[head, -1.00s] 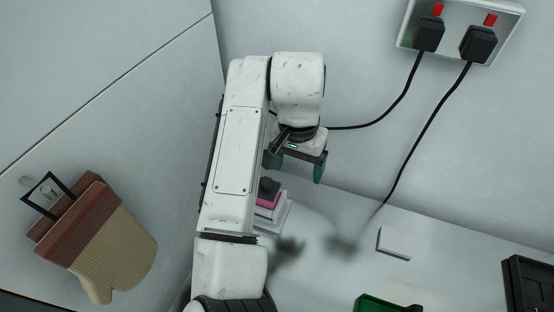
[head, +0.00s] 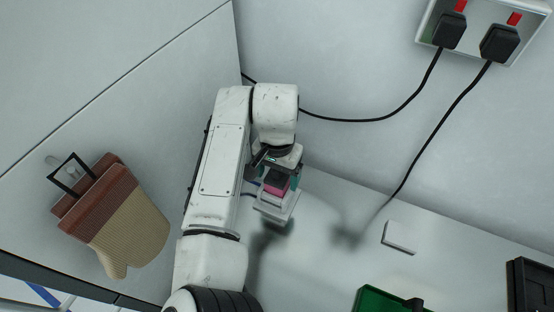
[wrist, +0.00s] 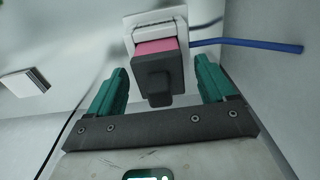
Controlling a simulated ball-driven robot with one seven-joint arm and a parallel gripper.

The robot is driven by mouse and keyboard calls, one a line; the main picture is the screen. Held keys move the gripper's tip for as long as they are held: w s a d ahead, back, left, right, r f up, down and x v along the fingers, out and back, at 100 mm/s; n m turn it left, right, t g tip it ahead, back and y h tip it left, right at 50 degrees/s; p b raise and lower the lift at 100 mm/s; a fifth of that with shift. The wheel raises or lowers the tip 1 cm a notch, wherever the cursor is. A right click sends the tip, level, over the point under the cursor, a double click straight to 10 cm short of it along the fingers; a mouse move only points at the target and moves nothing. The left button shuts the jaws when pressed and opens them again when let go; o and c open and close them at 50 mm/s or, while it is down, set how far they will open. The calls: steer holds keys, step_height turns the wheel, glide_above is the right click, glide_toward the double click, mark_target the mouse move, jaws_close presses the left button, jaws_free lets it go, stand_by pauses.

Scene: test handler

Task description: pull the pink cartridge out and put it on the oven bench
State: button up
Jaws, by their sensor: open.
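The pink cartridge (head: 275,188) with its dark grip sits in a white holder (head: 274,211) on the white bench top. In the wrist view the pink cartridge (wrist: 157,47) is seated in the white holder (wrist: 131,22), its dark handle (wrist: 158,80) pointing towards me. My gripper (wrist: 161,88) is open, with one green finger on each side of the handle and a visible gap on both sides. In the head view my gripper (head: 277,172) is just above and around the cartridge, partly hiding it. I cannot tell which surface is the oven bench.
A blue cable (wrist: 250,45) runs right from beside the holder. A small white block (head: 399,237), a green tray (head: 384,303) and a black box (head: 530,285) stand to the right. Two plugs with black cables hang from the wall socket (head: 478,28). An oven mitt (head: 118,220) hangs at left.

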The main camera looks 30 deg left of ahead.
steer(key=shift+f, duration=0.55)
steer(key=shift+c, duration=0.5)
steer(key=c, duration=1.1)
steer(key=shift+r+p, duration=0.8)
steer(key=shift+p, duration=0.15)
steer(key=shift+r+p, duration=1.6)
steer(key=shift+r, duration=1.4)
